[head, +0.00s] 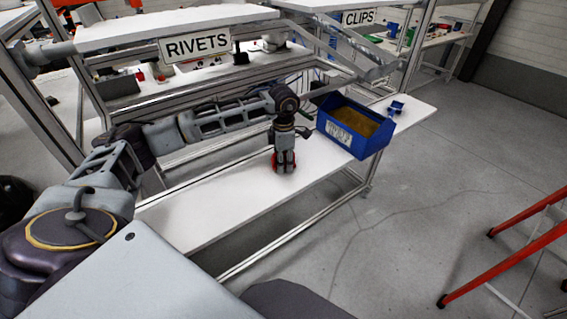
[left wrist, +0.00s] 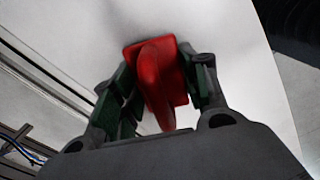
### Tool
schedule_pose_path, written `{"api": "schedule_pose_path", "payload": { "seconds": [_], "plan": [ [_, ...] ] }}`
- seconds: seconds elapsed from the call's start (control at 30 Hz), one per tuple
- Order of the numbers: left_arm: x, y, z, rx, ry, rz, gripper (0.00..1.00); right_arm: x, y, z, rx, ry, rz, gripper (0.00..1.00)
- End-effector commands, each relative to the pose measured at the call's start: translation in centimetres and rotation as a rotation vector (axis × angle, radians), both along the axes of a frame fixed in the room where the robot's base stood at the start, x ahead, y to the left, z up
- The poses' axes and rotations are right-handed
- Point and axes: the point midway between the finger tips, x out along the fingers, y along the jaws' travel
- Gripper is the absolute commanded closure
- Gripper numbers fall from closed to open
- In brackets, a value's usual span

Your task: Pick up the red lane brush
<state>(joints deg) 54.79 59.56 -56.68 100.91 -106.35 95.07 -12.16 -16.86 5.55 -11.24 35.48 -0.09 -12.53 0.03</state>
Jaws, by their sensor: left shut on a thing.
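The red lane brush (left wrist: 158,75) is between the fingers of my left gripper (left wrist: 155,95) in the left wrist view, with its red handle toward the camera. In the head view my left gripper (head: 284,160) points down over the white table, and a little red of the brush (head: 276,160) shows at its fingertips. The gripper is shut on the brush. The brush is at or just above the tabletop; I cannot tell whether it touches. My right gripper is not in view.
A blue bin (head: 373,140) with brownish contents stands on the white table (head: 215,205) right of my gripper. A small blue piece (head: 396,108) lies beyond it. Shelves labelled RIVETS (head: 195,45) and CLIPS (head: 359,17) are behind. An orange-red frame (head: 505,255) stands at the right.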

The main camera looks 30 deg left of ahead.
Motion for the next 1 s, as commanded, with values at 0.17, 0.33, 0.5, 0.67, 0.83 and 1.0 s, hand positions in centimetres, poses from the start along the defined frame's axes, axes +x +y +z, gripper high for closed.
{"api": "schedule_pose_path", "payload": {
  "seconds": [0.17,0.33,0.5,0.67,0.83,1.0],
  "plan": [
    [0.0,0.0,0.0,-0.001,-0.001,0.000,0.82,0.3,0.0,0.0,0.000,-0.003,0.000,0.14],
    [0.0,0.0,0.2,0.000,-0.001,0.000,0.82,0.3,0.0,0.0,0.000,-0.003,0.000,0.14],
    [0.1,0.0,1.2,0.001,-0.002,0.000,0.82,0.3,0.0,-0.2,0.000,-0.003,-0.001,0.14],
    [0.1,0.0,3.0,0.000,-0.003,0.000,0.82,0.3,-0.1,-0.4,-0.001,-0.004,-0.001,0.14],
    [0.1,0.0,5.6,-0.001,-0.003,-0.001,0.82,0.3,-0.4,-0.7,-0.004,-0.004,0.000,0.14],
    [0.1,0.0,8.0,-0.001,-0.003,-0.001,0.82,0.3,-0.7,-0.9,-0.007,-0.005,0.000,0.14]
  ]
}}
